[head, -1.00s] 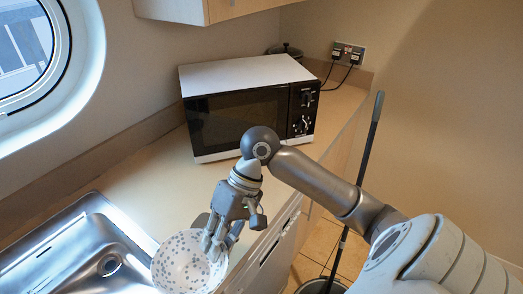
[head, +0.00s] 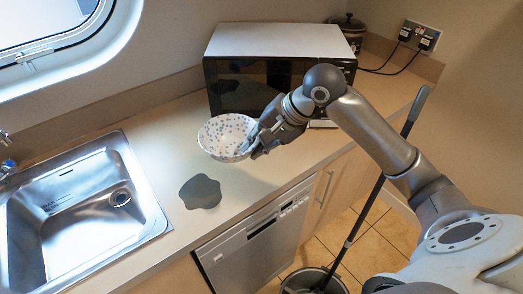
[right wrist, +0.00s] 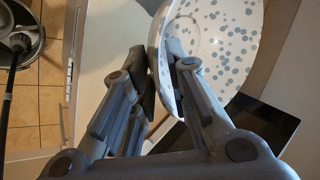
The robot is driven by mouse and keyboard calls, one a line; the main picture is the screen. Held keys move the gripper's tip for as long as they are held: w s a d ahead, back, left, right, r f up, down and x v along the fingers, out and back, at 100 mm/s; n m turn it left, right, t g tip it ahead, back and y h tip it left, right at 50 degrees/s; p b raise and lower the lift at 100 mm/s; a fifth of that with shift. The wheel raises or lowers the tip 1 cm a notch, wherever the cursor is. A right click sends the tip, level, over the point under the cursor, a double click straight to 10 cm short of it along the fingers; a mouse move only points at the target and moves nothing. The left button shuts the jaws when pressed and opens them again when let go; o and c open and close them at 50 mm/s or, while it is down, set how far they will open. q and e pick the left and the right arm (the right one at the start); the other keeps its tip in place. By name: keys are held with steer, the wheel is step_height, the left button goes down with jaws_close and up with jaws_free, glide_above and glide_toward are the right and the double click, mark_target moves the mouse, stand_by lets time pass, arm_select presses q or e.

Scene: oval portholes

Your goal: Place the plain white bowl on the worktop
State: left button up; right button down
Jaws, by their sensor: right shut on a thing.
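The bowl (head: 226,134) is white with grey-blue spots, not plain. It is roughly upright in the head view, and its spotted inside also shows in the right wrist view (right wrist: 222,40). My right gripper (head: 258,142) is shut on the bowl's right-hand rim, one finger inside and one outside. The bowl appears to be held above the beige worktop (head: 160,150), in front of the microwave. No plain white bowl shows. My left gripper is out of view.
A dark grey irregular flat patch (head: 200,192) lies on the worktop between the bowl and the steel sink (head: 75,215). The microwave (head: 275,42) stands close behind the bowl. A dark pot (head: 347,32) is in the corner. A bucket (head: 312,281) with a long handle stands on the floor.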

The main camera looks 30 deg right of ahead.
steer(key=w+d+f, duration=0.2)
steer(key=d, duration=0.1)
steer(key=w+d+f+p, duration=0.1)
steer(key=w+d+f, duration=0.2)
steer(key=d, duration=0.1)
steer(key=w+d+f+p, duration=0.1)
steer(key=w+d+f, duration=0.1)
steer(key=d+f, duration=0.1)
steer(key=shift+w+d+f, duration=0.15)
steer(key=shift+w, duration=0.1)
steer(key=shift+w+d+f+p, duration=0.35)
steer(key=shift+d+f, duration=0.15)
steer(key=shift+f, duration=0.15)
step_height(320, 180, down, 2)
steer(key=shift+f+p, duration=0.1)
steer(key=shift+p, duration=0.5)
steer(key=shift+f, duration=0.5)
steer(key=c, duration=1.4)
jaws_free()
steer(key=shift+s, duration=0.1)
